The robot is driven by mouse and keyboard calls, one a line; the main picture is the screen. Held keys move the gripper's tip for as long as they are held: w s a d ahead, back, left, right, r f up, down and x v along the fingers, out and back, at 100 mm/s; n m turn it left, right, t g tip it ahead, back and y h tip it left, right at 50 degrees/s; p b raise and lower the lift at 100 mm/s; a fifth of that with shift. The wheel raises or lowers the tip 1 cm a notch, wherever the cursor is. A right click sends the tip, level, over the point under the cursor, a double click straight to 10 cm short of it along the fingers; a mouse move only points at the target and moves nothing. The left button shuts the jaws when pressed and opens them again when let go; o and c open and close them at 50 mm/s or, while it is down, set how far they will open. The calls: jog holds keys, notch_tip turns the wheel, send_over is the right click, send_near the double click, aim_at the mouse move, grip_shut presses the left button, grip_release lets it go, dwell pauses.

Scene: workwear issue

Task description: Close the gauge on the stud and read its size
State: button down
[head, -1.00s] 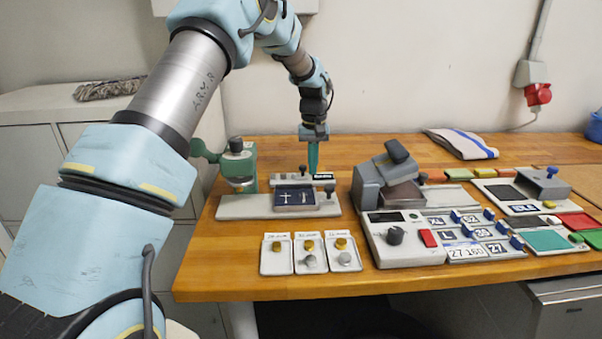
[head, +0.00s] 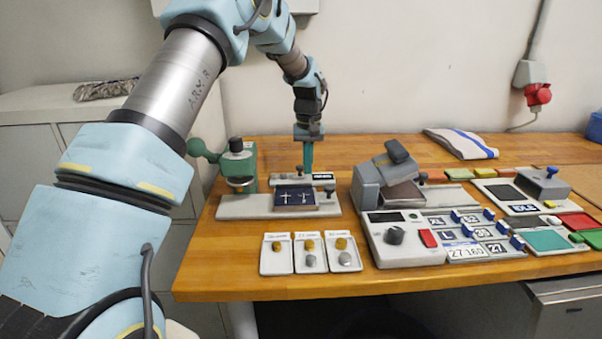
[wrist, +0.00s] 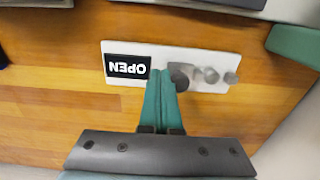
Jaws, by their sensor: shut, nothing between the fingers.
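The gauge is a pale plate (wrist: 214,58) in the wrist view, with a black display (wrist: 128,66) reading OPEN, upside down in that view. A dark round knob (wrist: 182,77) stands near its middle. Small grey pieces (wrist: 212,75) sit to the right of the knob; I cannot tell which is the stud. In the head view the gauge (head: 283,180) lies behind the press base. My gripper (wrist: 158,73) is shut and empty, its teal fingertips just left of the knob, over the plate. I cannot tell whether they touch it. It also shows in the head view (head: 308,170).
A green-handled press (head: 238,163) stands left of the gauge, with a dark marked pad (head: 296,198) in front. Three small trays (head: 276,265) with gold and silver studs lie at the front. A grey machine (head: 385,180) stands to the right. A folded towel (head: 460,143) lies behind.

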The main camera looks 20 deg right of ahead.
jog(key=shift+w+a, duration=0.3)
jog(key=shift+a, duration=0.6)
dwell(0.7)
jog(key=shift+s+d, duration=0.1)
jog(key=shift+d, duration=0.1)
jog(key=shift+s+d, duration=0.1)
jog(key=shift+d, duration=0.25)
jog(key=shift+r+p, duration=0.1)
jog(key=shift+p, duration=0.2)
notch_tip(320, 180, up, 8)
jog(key=p, duration=0.5)
dwell(0.6)
